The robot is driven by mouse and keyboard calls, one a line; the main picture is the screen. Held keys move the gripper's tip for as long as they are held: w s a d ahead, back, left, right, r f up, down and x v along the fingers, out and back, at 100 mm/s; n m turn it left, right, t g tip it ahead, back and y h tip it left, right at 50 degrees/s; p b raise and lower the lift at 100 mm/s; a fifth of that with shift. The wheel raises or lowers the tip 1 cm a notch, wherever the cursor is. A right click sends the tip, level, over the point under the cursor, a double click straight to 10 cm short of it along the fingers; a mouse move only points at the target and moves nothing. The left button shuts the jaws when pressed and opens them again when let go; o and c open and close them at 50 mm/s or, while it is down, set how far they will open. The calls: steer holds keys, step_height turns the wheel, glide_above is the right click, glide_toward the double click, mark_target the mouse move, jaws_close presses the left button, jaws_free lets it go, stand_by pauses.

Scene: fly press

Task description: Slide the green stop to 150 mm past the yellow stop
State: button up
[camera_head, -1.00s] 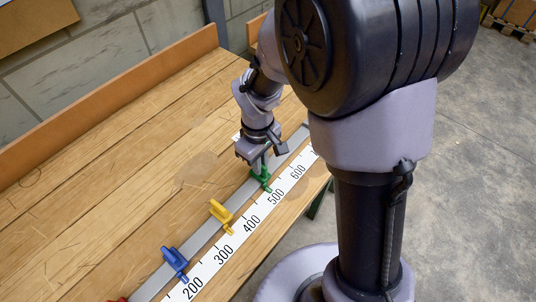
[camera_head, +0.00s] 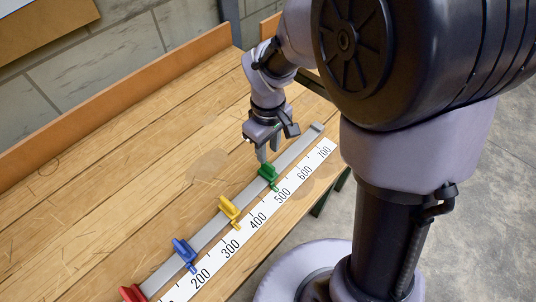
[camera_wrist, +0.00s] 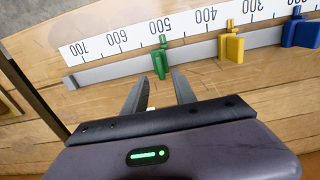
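The green stop (camera_head: 268,173) sits on the grey rail (camera_head: 206,231), its pointer close to the 500 mark of the scale; it also shows in the wrist view (camera_wrist: 160,62). The yellow stop (camera_head: 229,208) is nearer the low end, its pointer about midway between 300 and 400; it shows in the wrist view (camera_wrist: 232,47) too. My gripper (camera_head: 262,156) is open and empty, beside the green stop on the wall side of the rail. In the wrist view the fingers (camera_wrist: 158,92) stand apart, with the green stop beyond their tips.
The blue stop (camera_head: 184,251) and the red stop (camera_head: 132,293) sit farther down the rail. The white scale (camera_head: 257,220) runs along the rail by the bench edge. The wooden bench top (camera_head: 110,190) behind the rail is clear up to the wooden back board (camera_head: 110,100).

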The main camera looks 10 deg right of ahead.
mark_target(268, 164)
step_height(268, 164, up, 10)
steer(key=p, duration=0.3)
steer(key=s+d+r+m+t+y+b, duration=0.1)
steer(key=s+r+m+t+y+b, duration=0.1)
steer(key=s+r+m+t, duration=0.3)
steer(key=s+r+m, duration=0.3)
steer(key=s+m, duration=0.3)
steer(key=s, duration=0.3)
steer(key=shift+d+r+m+t, duration=0.15)
steer(key=shift+d+m+t, duration=0.15)
steer(key=shift+d+t, duration=0.1)
